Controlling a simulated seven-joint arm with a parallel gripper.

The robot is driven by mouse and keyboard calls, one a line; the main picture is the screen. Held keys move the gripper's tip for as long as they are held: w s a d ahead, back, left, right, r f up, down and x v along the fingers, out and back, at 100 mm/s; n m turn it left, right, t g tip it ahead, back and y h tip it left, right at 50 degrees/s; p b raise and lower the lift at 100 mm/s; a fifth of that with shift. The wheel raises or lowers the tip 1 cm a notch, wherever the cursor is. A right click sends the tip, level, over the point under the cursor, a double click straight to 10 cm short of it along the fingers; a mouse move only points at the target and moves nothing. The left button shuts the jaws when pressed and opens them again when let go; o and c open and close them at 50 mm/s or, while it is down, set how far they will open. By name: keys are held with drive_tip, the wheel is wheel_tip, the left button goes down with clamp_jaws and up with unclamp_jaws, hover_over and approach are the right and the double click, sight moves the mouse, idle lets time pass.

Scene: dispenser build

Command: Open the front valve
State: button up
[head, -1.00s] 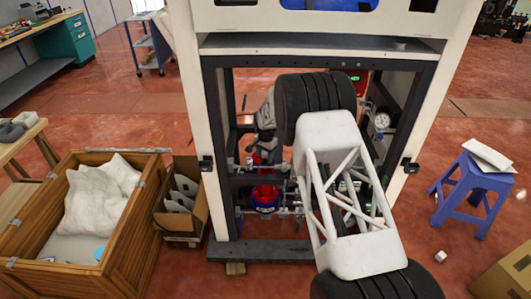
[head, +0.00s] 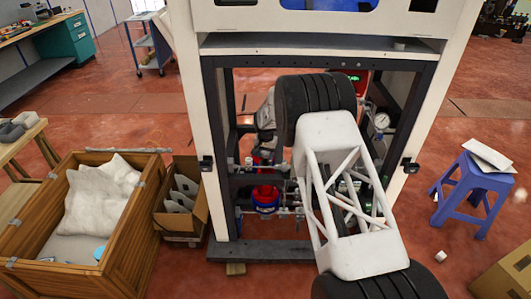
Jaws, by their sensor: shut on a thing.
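The dispenser frame (head: 222,130) stands in the middle of the head view, with its front open. Inside it are metal pipes and fittings (head: 284,168) and a red and blue round part (head: 265,201) low down. My gripper (head: 263,154) reaches inside the frame, at the left end of the upper pipe run. It is small and dark here, and its fingertips are hard to make out. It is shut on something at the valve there. The front valve's handle is mostly hidden by my gripper, so its angle cannot be told.
A pressure gauge (head: 381,121) sits inside at the right. A wooden crate (head: 128,235) and a cardboard box (head: 181,225) stand at the left. A blue stool (head: 470,190) stands at the right. The red floor between is mostly clear.

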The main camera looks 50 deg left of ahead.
drive_tip(key=shift+a, duration=0.1)
drive_tip(key=shift+n, duration=1.6)
drive_tip(key=o, duration=0.9)
drive_tip(key=shift+r, duration=0.2)
drive_tip(key=shift+r, duration=3.3)
